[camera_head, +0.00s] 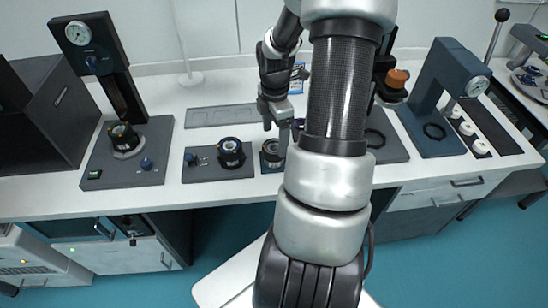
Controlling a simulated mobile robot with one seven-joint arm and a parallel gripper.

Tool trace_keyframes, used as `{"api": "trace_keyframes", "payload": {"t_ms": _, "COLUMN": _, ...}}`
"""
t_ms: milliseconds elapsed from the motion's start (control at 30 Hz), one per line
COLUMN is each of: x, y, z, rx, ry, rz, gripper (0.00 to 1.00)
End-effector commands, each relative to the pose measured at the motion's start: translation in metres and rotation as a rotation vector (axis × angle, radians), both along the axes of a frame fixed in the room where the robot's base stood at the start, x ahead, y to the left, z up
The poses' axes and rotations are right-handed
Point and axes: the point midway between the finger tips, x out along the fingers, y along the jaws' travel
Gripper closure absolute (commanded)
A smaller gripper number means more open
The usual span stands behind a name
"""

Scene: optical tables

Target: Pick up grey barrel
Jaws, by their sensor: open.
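My gripper (275,124) is open, pointing down at the middle of the white bench. Its fingers are just above and behind a small dark grey barrel (272,153) on a small base plate; I cannot tell whether they touch it. A dark barrel with a blue ring (231,153) stands upright on a wider plate to its left. Another dark barrel with yellow marks (124,138) sits on the left press base. Which one the task calls the grey barrel is not clear from colour. My arm hides part of the bench right of the gripper.
A gauge press (90,60) stands at left beside a dark cabinet (50,115). A second gauge press (450,95) and white round parts (482,148) are at right. An orange-brown knob (398,78) shows behind my arm. A flat grey tray (222,115) lies behind the barrels.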

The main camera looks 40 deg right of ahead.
Motion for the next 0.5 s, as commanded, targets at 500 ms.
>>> {"api": "trace_keyframes", "payload": {"t_ms": 500, "x": -0.002, "y": 0.006, "z": -0.046, "rx": 0.0, "ry": 0.001, "rz": 0.0, "gripper": 0.22}}
